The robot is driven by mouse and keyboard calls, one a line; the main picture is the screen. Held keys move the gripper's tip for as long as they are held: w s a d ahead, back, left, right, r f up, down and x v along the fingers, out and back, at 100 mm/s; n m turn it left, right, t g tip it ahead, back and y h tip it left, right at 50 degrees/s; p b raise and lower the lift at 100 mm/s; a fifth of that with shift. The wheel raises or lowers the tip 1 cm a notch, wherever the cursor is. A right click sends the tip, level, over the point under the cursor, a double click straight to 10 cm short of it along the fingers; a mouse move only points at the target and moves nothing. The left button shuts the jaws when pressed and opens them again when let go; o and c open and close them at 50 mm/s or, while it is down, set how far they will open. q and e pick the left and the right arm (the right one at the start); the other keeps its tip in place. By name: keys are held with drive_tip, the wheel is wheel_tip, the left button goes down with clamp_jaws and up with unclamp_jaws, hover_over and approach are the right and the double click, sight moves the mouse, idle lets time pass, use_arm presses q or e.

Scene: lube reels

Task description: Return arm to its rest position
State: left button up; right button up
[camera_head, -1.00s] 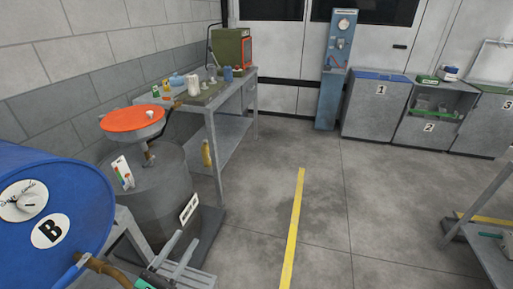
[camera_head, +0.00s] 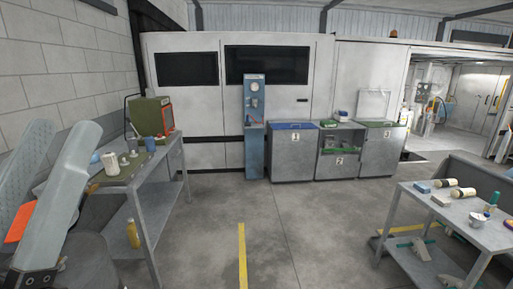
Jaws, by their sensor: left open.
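My left gripper (camera_head: 66,135) is large and close at the left edge of the head view. Two light grey-blue, rounded pieces point upward with a gap between them, so it looks open, and nothing shows between their tips. It stands in front of the orange lid (camera_head: 17,222) and hides most of the drum area. My right gripper is not in view.
A grey workbench (camera_head: 150,178) with a green and orange machine (camera_head: 151,116) and small containers stands beyond my left gripper. Numbered cabinets (camera_head: 292,155) and a blue column (camera_head: 254,130) stand at the back. A trolley (camera_head: 465,222) with bottles is at right. The middle floor is clear.

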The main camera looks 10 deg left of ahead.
use_arm(q)
wheel_tip(320, 180, up, 38)
drive_tip(key=r+p, duration=0.1)
drive_tip(key=p, duration=3.6)
wheel_tip(320, 180, down, 20)
drive_tip(key=b, duration=2)
drive_tip(key=shift+f, duration=0.15)
drive_tip(key=shift+o, duration=0.2)
